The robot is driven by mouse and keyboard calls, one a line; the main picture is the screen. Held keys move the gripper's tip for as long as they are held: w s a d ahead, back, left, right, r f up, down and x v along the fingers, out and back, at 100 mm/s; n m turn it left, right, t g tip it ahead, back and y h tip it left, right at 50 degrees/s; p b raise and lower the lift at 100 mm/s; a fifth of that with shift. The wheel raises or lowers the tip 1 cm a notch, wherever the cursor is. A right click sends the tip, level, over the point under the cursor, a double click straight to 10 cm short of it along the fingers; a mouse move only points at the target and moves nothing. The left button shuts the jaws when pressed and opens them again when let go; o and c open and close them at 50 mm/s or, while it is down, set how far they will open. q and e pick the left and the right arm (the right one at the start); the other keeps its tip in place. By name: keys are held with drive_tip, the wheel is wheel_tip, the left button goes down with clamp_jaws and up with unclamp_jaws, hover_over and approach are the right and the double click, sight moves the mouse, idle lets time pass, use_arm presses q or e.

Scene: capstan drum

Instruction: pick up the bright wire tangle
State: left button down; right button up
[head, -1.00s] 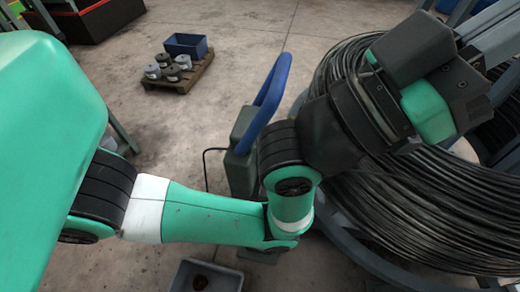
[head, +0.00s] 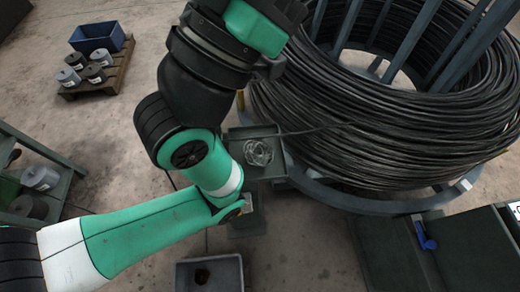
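The bright wire tangle (head: 258,153) is a small, loose, silvery coil. It lies in a shallow grey-green tray (head: 268,172), just right of my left arm's wrist joints and in front of the big black wire coil. My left arm comes in from the lower left and bends upward past the tray's left side. Its dark end part (head: 272,68) is above and behind the tangle, apart from it in the picture. The fingers cannot be made out. My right gripper is not in view.
The large black wire coil (head: 400,135) on a grey-blue stand (head: 350,203) fills the right. A grey bin (head: 232,262) with a small dark brown tangle (head: 201,276) is at bottom. Spools and a blue crate (head: 97,38) are on a pallet. A dark cabinet (head: 465,250) is lower right.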

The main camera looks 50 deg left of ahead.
use_arm(q)
unclamp_jaws()
idle(0.6)
